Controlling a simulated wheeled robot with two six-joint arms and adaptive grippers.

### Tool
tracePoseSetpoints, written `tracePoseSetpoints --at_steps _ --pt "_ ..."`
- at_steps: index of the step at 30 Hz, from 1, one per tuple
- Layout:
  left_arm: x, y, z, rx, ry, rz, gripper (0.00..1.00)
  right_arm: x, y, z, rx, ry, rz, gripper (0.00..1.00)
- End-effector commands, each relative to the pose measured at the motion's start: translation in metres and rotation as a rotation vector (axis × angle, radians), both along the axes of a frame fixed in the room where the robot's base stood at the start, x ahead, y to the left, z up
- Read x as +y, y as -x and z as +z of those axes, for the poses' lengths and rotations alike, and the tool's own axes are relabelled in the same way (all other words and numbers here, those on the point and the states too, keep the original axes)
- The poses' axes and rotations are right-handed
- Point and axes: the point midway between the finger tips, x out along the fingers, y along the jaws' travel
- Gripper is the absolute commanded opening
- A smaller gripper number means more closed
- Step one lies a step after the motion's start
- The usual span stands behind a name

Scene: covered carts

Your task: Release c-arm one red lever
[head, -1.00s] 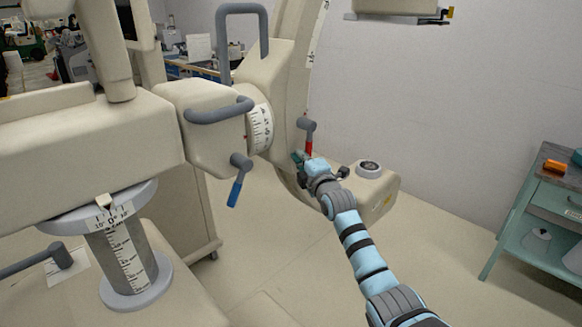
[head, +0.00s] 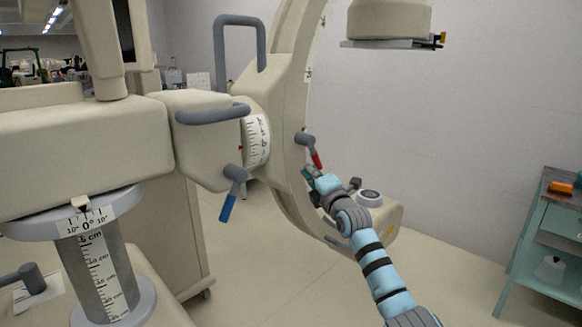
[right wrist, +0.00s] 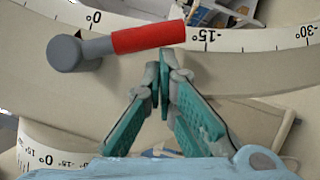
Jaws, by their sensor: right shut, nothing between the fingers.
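The red lever (head: 316,160) has a grey hub and sits on the beige C-arm (head: 278,130). In the head view it slants down to the right. In the right wrist view the red lever (right wrist: 148,37) lies almost level, its grey hub at the left. My right gripper (head: 308,174) is just below the red handle. In the right wrist view its green fingertips (right wrist: 163,62) meet with nothing between them, close below the red end; I cannot tell if they touch it. My left gripper is not in view.
A blue lever (head: 228,207) hangs from the joint left of the C-arm. Grey handle bars (head: 213,114) stick out above it. A green cart (head: 556,232) with an orange item (head: 561,187) stands at the right. The floor between is clear.

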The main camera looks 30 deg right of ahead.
Motion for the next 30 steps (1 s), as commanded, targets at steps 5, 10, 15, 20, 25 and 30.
tracePoseSetpoints --at_steps 5,10,15,20,25,30 --pt "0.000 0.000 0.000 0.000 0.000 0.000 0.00 0.000 0.000 0.001 0.000 0.000 0.001 0.00" --pt "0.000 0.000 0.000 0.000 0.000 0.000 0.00 0.001 -0.001 0.000 -0.001 0.000 0.001 0.00" --pt "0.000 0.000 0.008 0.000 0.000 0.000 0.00 0.012 -0.002 -0.003 0.002 -0.001 0.006 0.00" --pt "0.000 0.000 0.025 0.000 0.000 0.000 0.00 0.045 -0.006 -0.015 0.003 -0.003 0.016 0.00" --pt "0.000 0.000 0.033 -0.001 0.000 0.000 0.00 0.050 0.035 -0.026 0.003 0.006 0.014 0.00" --pt "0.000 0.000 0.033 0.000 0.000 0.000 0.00 0.055 0.071 -0.035 0.001 0.005 0.016 0.00"
